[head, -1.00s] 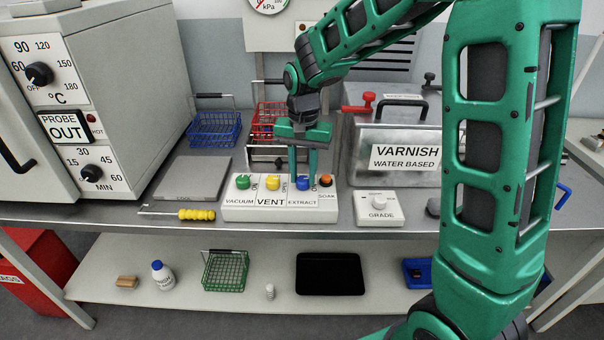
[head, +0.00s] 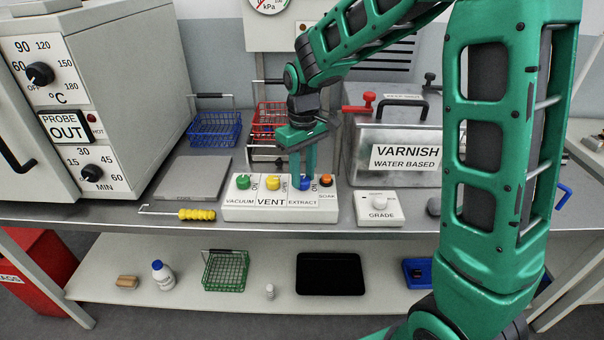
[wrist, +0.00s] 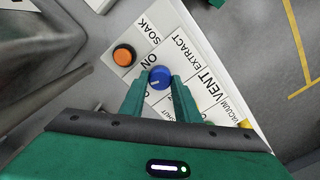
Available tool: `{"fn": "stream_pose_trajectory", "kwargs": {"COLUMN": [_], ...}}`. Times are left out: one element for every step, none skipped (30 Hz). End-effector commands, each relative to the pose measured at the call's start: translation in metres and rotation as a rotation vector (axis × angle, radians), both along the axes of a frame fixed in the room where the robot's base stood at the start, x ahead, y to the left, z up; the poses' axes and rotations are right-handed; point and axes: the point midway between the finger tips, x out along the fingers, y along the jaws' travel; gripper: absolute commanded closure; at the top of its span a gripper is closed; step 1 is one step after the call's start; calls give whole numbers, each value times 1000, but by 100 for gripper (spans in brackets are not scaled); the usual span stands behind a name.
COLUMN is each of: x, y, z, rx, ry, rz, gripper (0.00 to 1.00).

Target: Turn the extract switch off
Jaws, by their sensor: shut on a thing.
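The extract switch is a blue knob (head: 305,184) above the EXTRACT label on the white switch panel (head: 235,213). In the wrist view the blue knob (wrist: 160,77) shows a pale pointer line, and the word ON is printed beside it. My gripper (head: 303,184) points down with its two green fingers shut on the knob's sides. In the wrist view my gripper (wrist: 159,83) has one fingertip on each side of the knob. Part of the knob is hidden by the fingers in the head view.
Beside it stand a yellow VENT knob (head: 273,182), a green VACUUM knob (head: 243,181) and an orange SOAK button (head: 326,180). A GRADE box (head: 378,208) and a VARNISH tank (head: 400,135) are to the right. Wire baskets (head: 214,128) stand behind.

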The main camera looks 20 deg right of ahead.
Motion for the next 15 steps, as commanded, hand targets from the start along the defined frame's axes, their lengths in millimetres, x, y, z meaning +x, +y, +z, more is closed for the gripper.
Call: {"fn": "stream_pose_trajectory", "kwargs": {"x": [1,1,1,1,2,2,2,2,2,2,2,2,2,2,2], "y": [0,0,0,0,0,0,0,0,0,0,0,0,0,0,0], "z": [1,1,1,1,1,1,1,1,1,1,1,1,1,1,1], "rx": [1,1,1,1,1,0,0,0,0,0,1,1,1,1,1], "ry": [-5,-5,-5,-5,-5,-5,-5,-5,-5,-5,-5,-5,-5,-5,-5], "rz": [40,66,100,124,148,178,200,221,246,265,282,303,318,331,348], "gripper": [93,93,93,93,93,93,93,93,93,93,93,93,93,93,93]}}
